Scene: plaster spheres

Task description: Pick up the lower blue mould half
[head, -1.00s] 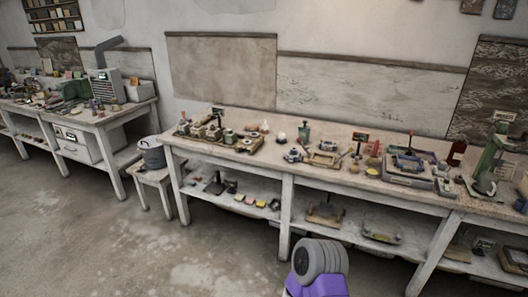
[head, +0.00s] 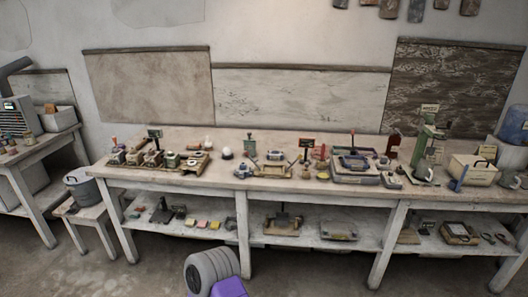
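A small blue-grey piece (head: 243,171) lies near the front edge of the long workbench (head: 225,172). A second small blue-grey piece (head: 275,156) sits just right of it, on or in a wooden tray (head: 270,171). Both look like mould parts, but they are too small here to tell which is the lower blue mould half. Neither of my grippers is in view. Only a grey ribbed and purple part of my own body shows at the bottom edge, well short of the bench.
A tray of small items (head: 185,168) stands on the bench's left, a larger tray (head: 352,178) right of centre, and a green stand (head: 426,150) farther right. The lower shelf (head: 190,229) holds more items. A grey bucket (head: 78,186) stands on a stool at left. Floor before the bench is clear.

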